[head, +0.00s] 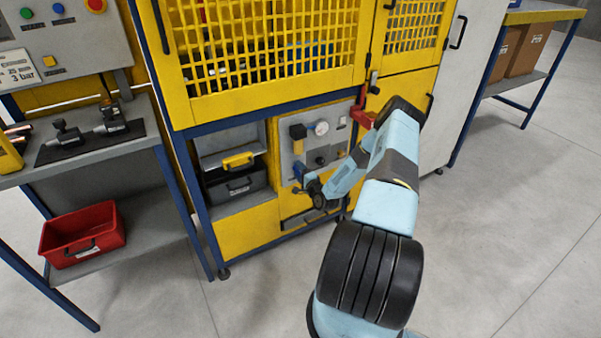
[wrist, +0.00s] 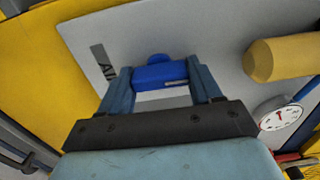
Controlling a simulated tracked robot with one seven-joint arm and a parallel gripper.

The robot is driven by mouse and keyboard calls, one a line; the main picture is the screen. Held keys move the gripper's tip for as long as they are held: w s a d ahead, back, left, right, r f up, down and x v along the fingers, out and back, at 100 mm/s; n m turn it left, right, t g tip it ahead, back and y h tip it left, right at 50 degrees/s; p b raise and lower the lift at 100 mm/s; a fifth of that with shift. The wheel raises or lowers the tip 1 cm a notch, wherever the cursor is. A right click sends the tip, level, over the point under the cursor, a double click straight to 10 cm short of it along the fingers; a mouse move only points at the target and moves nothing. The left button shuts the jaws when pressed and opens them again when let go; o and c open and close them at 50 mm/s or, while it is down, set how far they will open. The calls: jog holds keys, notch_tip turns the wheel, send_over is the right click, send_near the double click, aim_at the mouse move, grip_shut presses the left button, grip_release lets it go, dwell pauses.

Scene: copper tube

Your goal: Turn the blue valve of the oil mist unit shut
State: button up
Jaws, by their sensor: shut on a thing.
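The blue valve (wrist: 160,75) shows in the wrist view as a blue handle on a grey panel, between the two fingers of my gripper (wrist: 161,84). The fingers are shut on its two ends. In the head view the blue valve (head: 298,169) is a small blue patch low on the left of the grey panel of the oil mist unit (head: 340,112). My gripper (head: 304,181) is right at it, and my wrist partly hides the valve.
A round gauge (head: 321,128) and a yellow cylinder (head: 298,146) sit above the valve. A red part (head: 362,115) is close to my arm at the panel's upper right. A black case (head: 236,183) stands in the bay left of the panel. The floor in front is clear.

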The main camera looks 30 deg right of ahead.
jog(key=shift+s+d, duration=0.1)
jog(key=shift+d, duration=0.55)
jog(key=o, duration=1)
jog(key=shift+f, duration=0.1)
jog(key=shift+o, duration=0.3)
jog(key=shift+a, duration=0.25)
jog(key=s, duration=1.3)
jog(key=shift+s+d, duration=0.25)
jog(key=shift+s, duration=0.05)
jog(key=shift+s+f, duration=0.1)
